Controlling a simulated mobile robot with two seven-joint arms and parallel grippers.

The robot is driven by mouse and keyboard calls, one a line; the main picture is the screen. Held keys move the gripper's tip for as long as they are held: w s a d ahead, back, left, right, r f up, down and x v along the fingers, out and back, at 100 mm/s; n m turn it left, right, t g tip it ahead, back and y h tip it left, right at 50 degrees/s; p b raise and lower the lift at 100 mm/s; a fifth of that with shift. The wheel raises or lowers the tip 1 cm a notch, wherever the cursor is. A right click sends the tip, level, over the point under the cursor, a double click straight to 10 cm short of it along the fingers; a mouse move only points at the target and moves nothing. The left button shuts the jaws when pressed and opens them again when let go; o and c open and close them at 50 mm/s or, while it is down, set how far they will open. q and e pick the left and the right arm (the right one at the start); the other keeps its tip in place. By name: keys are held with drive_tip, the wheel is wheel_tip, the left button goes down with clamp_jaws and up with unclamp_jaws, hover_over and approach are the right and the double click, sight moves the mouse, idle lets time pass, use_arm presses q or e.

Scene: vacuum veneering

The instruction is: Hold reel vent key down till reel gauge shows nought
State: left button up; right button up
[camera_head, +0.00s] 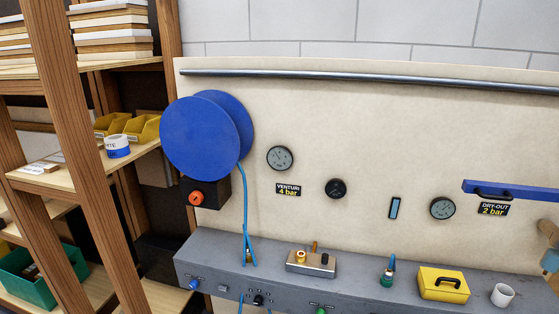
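A large blue reel (200,138) is mounted on the left of the cream wall panel. A black box with a round orange-red knob (196,198) sits just under it; I see no readable label on it, so I cannot tell if it is the reel vent key. A round gauge (280,158) is on the panel right of the reel; its needle is too small to read. A blue hose (243,210) hangs from the reel to the grey bench. Neither of my grippers is in view.
The panel also carries a dark dial (336,188), another gauge (442,208) and a blue bar (510,190). On the bench (225,258) stand a small valve block (311,264), a yellow box (442,284) and a white cup (502,296). Wooden shelving (70,150) stands left.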

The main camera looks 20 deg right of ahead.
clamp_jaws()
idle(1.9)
